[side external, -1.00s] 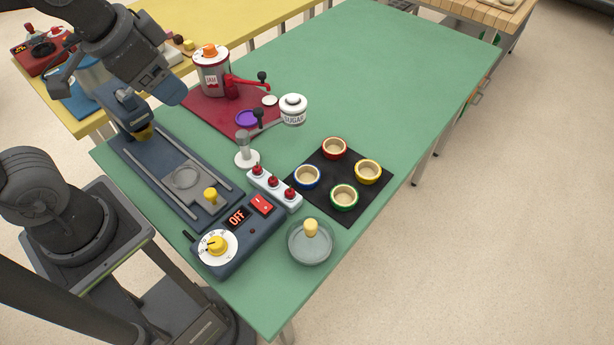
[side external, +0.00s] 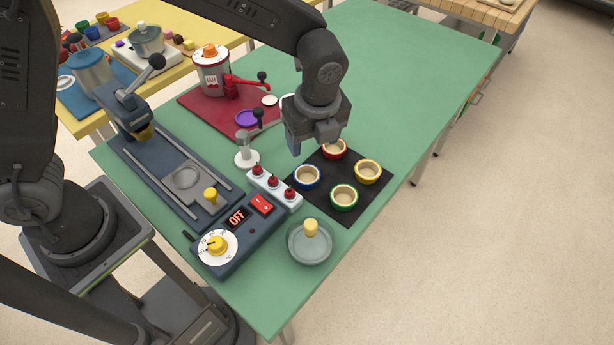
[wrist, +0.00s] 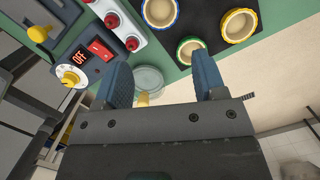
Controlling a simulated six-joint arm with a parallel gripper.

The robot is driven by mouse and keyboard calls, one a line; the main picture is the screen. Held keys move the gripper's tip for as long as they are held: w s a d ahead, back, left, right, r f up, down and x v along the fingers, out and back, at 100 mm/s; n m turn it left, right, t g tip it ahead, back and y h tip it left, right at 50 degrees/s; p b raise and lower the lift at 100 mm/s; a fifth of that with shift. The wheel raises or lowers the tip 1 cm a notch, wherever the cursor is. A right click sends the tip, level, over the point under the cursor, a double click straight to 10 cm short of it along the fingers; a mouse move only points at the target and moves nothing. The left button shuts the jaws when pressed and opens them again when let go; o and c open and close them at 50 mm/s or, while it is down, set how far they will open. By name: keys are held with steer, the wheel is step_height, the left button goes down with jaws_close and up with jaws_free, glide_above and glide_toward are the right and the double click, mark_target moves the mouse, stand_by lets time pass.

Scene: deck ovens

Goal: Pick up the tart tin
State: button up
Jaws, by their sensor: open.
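A round, shallow grey dish with an upright yellow knob, which looks to be the tart tin (side external: 310,253), sits on the green table near its front right edge. In the wrist view the dish (wrist: 150,76) shows between the fingers, partly hidden by my gripper's body. My gripper (side external: 314,142) is open and empty, pointing down above the back left part of the black mat, behind the dish and apart from it. Its two blue fingers (wrist: 162,76) stand wide apart in the wrist view.
Several coloured cups with tan fillings stand on the black mat (side external: 346,219), including a green one (side external: 344,206). A control box (side external: 231,256) reading OFF and a white strip with red knobs (side external: 289,205) lie left of the dish. The table (side external: 420,60) is clear at the back right.

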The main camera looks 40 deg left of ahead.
mark_target(306, 179)
steer(key=f, duration=0.4)
steer(key=a+f, duration=0.1)
steer(key=f, duration=0.3)
steer(key=w+a+f, duration=0.1)
steer(key=f, duration=0.3)
steer(key=shift+f, duration=0.3)
steer(key=shift+c, duration=0.4)
steer(key=c, duration=0.5)
